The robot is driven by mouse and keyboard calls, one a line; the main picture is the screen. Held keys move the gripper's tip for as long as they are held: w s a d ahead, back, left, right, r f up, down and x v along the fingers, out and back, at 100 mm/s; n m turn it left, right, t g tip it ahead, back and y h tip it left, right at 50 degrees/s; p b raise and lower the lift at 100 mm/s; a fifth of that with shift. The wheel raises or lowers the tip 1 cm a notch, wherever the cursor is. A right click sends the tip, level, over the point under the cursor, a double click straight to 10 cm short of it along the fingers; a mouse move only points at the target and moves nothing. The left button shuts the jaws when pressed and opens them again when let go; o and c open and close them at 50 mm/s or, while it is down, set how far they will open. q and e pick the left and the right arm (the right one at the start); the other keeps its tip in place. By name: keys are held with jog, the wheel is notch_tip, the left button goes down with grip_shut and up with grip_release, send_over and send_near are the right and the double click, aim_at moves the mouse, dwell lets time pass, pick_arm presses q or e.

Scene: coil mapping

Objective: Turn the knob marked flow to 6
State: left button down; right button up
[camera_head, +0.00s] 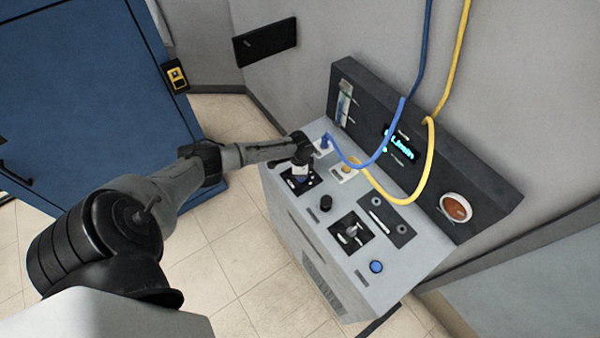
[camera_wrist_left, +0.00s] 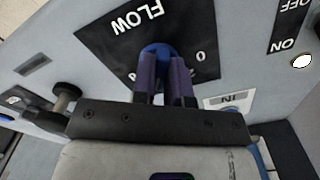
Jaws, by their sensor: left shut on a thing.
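The flow knob (camera_wrist_left: 156,50) is blue and sits on a black plate (camera_wrist_left: 110,40) marked FLOW, upside down in the left wrist view. A 0 and part of another mark show on the plate; the other numbers are hidden or too small to read. My left gripper (camera_wrist_left: 166,70) is shut on the knob, with its two purple-grey fingers on either side of it. My right gripper is not in view.
The grey console (camera_head: 330,265) carries a black knob (camera_head: 326,202), a lever on a black plate (camera_head: 350,235) and a blue button (camera_head: 376,267). A blue hose (camera_head: 385,140) and a yellow hose (camera_head: 428,165) hang close to my gripper. A lit display (camera_head: 398,142) and a round gauge (camera_head: 455,207) are behind.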

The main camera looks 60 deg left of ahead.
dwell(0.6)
pick_arm(q)
jog(key=c, duration=1.1)
grip_release()
jog(key=shift+c, duration=0.2)
jog(key=shift+r, duration=0.1)
jog(key=shift+r, duration=0.4)
notch_tip(320, 180, up, 13)
jog(key=p, duration=0.1)
jog(key=shift+f, duration=0.1)
